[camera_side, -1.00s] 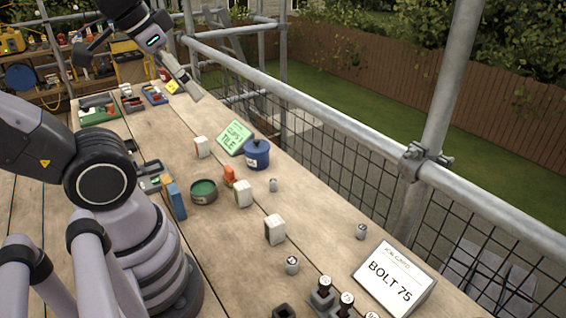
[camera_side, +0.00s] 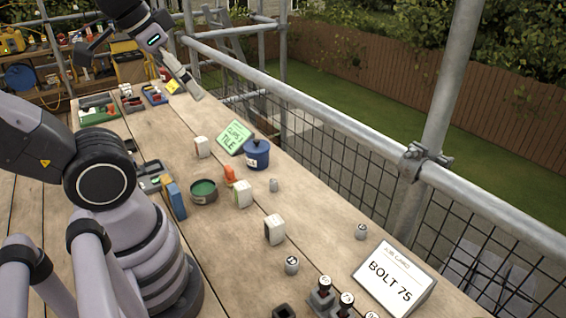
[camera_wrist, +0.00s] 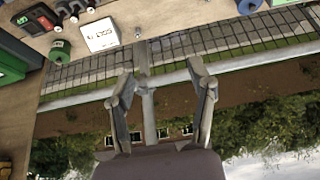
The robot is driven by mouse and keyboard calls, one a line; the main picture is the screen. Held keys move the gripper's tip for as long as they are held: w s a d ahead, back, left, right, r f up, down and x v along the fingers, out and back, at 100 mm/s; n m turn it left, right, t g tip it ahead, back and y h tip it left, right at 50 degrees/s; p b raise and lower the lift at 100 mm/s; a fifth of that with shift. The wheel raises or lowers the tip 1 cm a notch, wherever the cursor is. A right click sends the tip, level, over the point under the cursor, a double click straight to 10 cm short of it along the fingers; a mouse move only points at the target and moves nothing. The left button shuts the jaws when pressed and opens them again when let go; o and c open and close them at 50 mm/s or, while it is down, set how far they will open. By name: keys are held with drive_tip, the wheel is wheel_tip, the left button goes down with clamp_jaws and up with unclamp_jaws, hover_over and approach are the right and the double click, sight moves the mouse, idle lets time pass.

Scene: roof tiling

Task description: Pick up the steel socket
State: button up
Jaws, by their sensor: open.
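Three small grey steel cylinders that look like sockets stand apart on the plank bench in the side view: one near the blue pot (camera_side: 273,185), one near the right edge (camera_side: 361,231), and one nearer the camera with a marked top (camera_side: 291,265). I cannot tell which is the steel socket of the task. My gripper (camera_side: 190,86) is raised over the far end of the bench, well away from all three. In the wrist view my gripper (camera_wrist: 161,72) has its fingers spread with nothing between them. A small grey cylinder (camera_wrist: 138,32) shows there beside a white card.
A white job card (camera_side: 394,281) reading BOLT 75 and black-topped pieces (camera_side: 322,290) stand at the near end. A blue pot (camera_side: 257,154), green tin (camera_side: 203,191), green card (camera_side: 235,137) and white boxes (camera_side: 275,229) stand mid-bench. A scaffold rail (camera_side: 330,107) runs along the right.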

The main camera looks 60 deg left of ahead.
drive_tip(key=w+d+f+n+g+h, duration=0.3)
drive_tip(key=w+f+n+h, duration=0.3)
drive_tip(key=w, duration=0.4)
drive_tip(key=w+d+f+n+g+h, duration=0.3)
drive_tip(key=w+f+n, duration=0.1)
drive_tip(key=w+f, duration=0.4)
drive_tip(key=w+a+f+n+t+h, duration=0.1)
drive_tip(key=w+f+n+t, duration=0.1)
drive_tip(key=f, duration=0.5)
drive_tip(key=w+a+f+n+t+h, duration=0.1)
drive_tip(key=w+a+f+n+t, duration=0.1)
drive_tip(key=w+f+n, duration=0.2)
drive_tip(key=w+a+f+n+t+h, duration=0.1)
drive_tip(key=f+n, duration=0.5)
drive_tip(key=f, duration=0.6)
drive_tip(key=shift+w+a+n+t, duration=0.15)
drive_tip(key=shift+w+n+t, duration=0.3)
drive_tip(key=shift+w, duration=0.65)
approach(364, 239)
drive_tip(key=x, duration=0.4)
drive_tip(key=shift+r, duration=0.2)
drive_tip(key=x, duration=0.5)
drive_tip(key=shift+w+d+r, duration=0.25)
drive_tip(key=shift+w, duration=0.2)
drive_tip(key=shift+c, duration=0.2)
